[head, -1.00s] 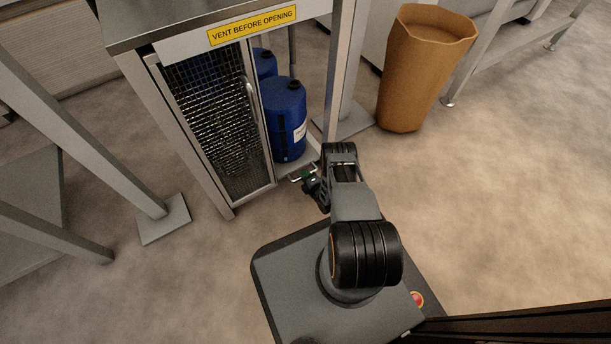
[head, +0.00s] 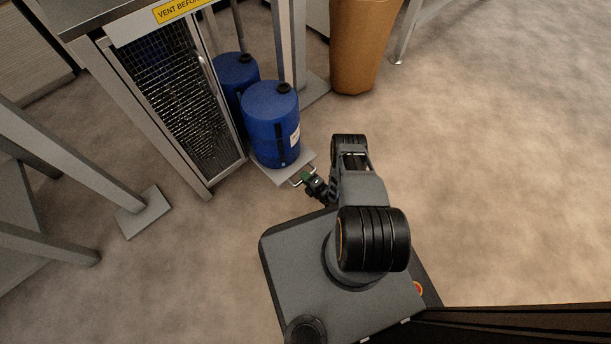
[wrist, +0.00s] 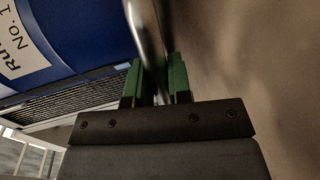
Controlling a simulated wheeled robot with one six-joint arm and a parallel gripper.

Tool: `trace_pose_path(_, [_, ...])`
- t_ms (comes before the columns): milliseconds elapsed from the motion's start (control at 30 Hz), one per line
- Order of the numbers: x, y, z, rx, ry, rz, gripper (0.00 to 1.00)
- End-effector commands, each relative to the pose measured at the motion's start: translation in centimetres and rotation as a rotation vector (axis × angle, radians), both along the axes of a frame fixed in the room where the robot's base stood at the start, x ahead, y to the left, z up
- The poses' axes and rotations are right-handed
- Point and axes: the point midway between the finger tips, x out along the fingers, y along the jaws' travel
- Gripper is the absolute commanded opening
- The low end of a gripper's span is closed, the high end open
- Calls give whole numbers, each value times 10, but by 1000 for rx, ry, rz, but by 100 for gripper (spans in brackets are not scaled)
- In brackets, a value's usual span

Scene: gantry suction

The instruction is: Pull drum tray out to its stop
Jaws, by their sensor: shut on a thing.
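The drum tray (head: 272,177) is a light grey shelf that sticks out of the front of the cabinet near the floor. A blue drum (head: 270,125) with a white label stands upright on it, outside the cabinet front. A second blue drum (head: 236,80) stands behind it, partly hidden. My gripper (head: 304,178) is shut on the tray's metal handle (head: 295,180) at the tray's front edge. In the wrist view the handle bar (wrist: 147,40) passes between the green finger pads (wrist: 158,82), and the labelled drum (wrist: 60,35) is close on the left.
The cabinet (head: 120,95) has a mesh door (head: 185,95) left of the tray. A grey post foot (head: 143,212) is on the floor at left. An orange bin (head: 358,45) stands at the back right. The floor right of my arm is clear.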

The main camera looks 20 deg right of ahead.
Motion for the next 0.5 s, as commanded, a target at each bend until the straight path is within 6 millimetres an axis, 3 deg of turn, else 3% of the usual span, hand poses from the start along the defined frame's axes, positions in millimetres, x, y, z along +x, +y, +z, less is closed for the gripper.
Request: trace_pose_path(500, [-6, -7, 0, 1, 2, -7, 0])
